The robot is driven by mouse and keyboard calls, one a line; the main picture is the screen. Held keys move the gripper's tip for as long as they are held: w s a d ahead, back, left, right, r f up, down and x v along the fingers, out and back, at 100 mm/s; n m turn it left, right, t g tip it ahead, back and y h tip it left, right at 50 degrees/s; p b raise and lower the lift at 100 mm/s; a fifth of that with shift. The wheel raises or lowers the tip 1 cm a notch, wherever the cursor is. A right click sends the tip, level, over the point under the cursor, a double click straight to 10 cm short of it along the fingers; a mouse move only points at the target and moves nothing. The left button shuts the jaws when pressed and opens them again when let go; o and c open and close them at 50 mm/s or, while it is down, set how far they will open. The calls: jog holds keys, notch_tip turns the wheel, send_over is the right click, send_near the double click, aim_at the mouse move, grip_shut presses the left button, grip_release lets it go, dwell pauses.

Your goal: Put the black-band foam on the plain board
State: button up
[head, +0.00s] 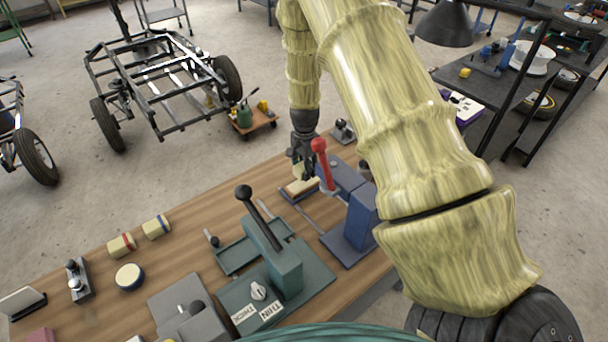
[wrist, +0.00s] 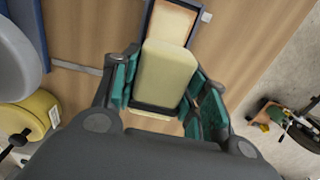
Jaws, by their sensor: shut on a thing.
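My gripper (head: 302,160) is near the far right part of the wooden bench. In the wrist view its teal-padded fingers (wrist: 158,100) are shut on a cream foam block (wrist: 168,72). A black band (wrist: 155,109) shows at the block's near end. The block also shows small between the fingers in the head view (head: 299,170). A board with a tan face and dark edging (head: 301,187) lies beneath or just beyond the block; its far part shows in the wrist view (wrist: 172,22). I cannot tell whether block and board touch, or whether this is the plain board.
A blue press with a red-knobbed lever (head: 320,147) stands right beside my gripper. A green press (head: 275,270) is nearer. Red-band foam (head: 121,245), blue-band foam (head: 156,227) and a round cream piece (head: 129,277) are on the left of the bench.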

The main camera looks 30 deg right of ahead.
aim_at(305, 183)
jog(key=shift+f+p, duration=0.75)
jog(key=shift+f, duration=1.3)
jog(key=shift+f, duration=0.1)
jog(key=o, duration=0.8)
jog(key=shift+o, duration=0.2)
jog(key=shift+r, duration=0.2)
jog(key=shift+r+b, duration=1.85)
jog(key=shift+r, duration=4.1)
